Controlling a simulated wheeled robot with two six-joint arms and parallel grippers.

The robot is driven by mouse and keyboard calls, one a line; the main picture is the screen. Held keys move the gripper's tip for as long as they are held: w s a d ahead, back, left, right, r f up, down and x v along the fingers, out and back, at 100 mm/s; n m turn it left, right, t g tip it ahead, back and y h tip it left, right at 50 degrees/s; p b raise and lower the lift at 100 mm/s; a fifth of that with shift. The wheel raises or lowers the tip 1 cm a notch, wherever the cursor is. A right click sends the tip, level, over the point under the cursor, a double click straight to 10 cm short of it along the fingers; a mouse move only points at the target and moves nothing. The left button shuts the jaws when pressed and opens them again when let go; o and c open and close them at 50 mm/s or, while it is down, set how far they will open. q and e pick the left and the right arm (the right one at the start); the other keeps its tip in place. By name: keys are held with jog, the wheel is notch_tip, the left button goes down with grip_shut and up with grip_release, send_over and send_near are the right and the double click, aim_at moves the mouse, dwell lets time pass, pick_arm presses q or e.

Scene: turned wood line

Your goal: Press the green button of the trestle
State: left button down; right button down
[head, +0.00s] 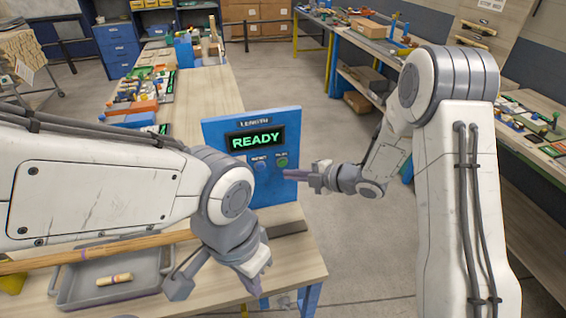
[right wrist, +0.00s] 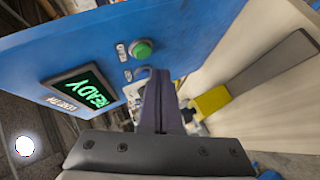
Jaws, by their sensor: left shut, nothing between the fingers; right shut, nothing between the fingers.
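A blue upright panel (head: 222,130) labelled LENGTH stands at the end of the wooden table, its display (head: 255,139) reading READY in green. Below the display are a blue button (head: 260,165) and, to its right, the green button (head: 282,162). The green button also shows in the right wrist view (right wrist: 142,49). My right gripper (head: 292,175) is shut and empty, its tips just right of and below the green button; in the wrist view the shut fingers (right wrist: 158,90) end close to it. I cannot tell whether they touch. My left gripper (head: 258,283) is shut and empty over the table's front right corner.
A grey tray (head: 70,293) with a short wooden piece (head: 115,279) lies at the front left, under a long wooden rod (head: 130,243). Coloured parts crowd the table behind. Clear floor (head: 335,230) lies right of the panel, before another workbench (head: 530,170).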

jog(key=shift+w+a, duration=0.2)
jog(key=shift+w, duration=0.4)
jog(key=shift+w, duration=0.15)
dwell(1.6)
jog(key=shift+w+a, duration=0.1)
jog(key=shift+w, duration=0.15)
jog(key=shift+w+a, duration=0.1)
jog(key=shift+w, duration=0.25)
dwell(0.5)
jog(key=shift+s, duration=0.1)
jog(key=shift+s+d+b, duration=0.2)
jog(key=shift+s+b, duration=0.3)
jog(key=shift+s, duration=0.2)
